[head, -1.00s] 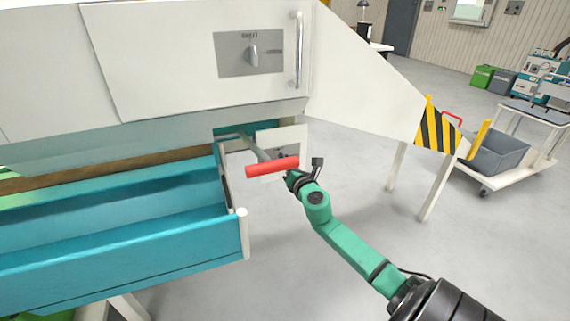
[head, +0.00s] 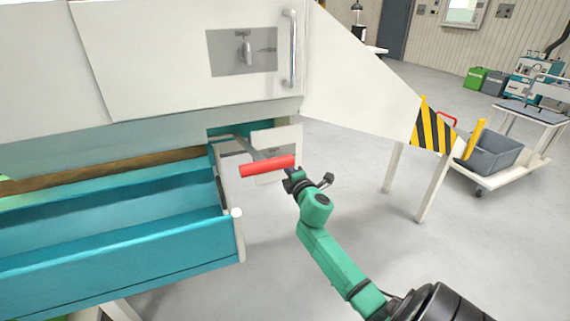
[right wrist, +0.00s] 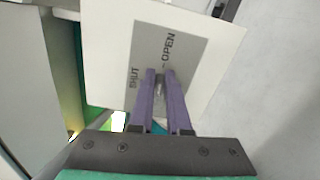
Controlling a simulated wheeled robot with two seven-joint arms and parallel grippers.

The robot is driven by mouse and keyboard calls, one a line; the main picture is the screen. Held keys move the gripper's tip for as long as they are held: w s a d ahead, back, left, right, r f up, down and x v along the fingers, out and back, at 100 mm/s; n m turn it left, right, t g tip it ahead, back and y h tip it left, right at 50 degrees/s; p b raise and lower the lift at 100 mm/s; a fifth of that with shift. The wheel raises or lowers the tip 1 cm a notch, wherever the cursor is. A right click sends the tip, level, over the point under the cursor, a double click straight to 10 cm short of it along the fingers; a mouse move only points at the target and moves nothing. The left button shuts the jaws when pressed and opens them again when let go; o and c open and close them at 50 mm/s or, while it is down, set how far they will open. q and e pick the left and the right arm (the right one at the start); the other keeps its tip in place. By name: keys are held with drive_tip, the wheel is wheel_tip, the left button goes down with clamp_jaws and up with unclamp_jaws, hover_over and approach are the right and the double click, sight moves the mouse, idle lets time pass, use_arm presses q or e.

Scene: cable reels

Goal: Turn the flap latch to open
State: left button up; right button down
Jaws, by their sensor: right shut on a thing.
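The flap latch is a small grey knob (right wrist: 158,88) on a grey label plate (right wrist: 178,60) marked SHUT and OPEN, fixed to a white panel (right wrist: 110,45) in the right wrist view. My right gripper (right wrist: 159,76) has its two purple fingers shut on the knob. Much of the knob is hidden by the fingers, so its exact angle is hard to read. In the head view, my right gripper (head: 291,179) is by the small white panel (head: 285,140) under the machine, where the latch is too small to see. My left gripper is not in view.
A red handle (head: 267,166) on a bar sticks out just left of my right gripper. A teal trough (head: 130,236) fills the lower left. Above is a large white hood (head: 150,60) with another lever (head: 247,52). Floor to the right is open, with a cart (head: 505,160) beyond.

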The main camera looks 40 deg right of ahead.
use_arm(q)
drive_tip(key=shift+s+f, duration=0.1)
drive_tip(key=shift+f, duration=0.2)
use_arm(e)
drive_tip(key=shift+a+f+m, duration=0.2)
drive_tip(key=shift+f+m, duration=0.3)
drive_tip(key=shift+m, duration=0.3)
drive_tip(key=c, duration=1)
unclamp_jaws()
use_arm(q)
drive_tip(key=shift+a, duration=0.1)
use_arm(e)
drive_tip(key=shift+o, duration=0.6)
drive_tip(key=shift+r, duration=0.25)
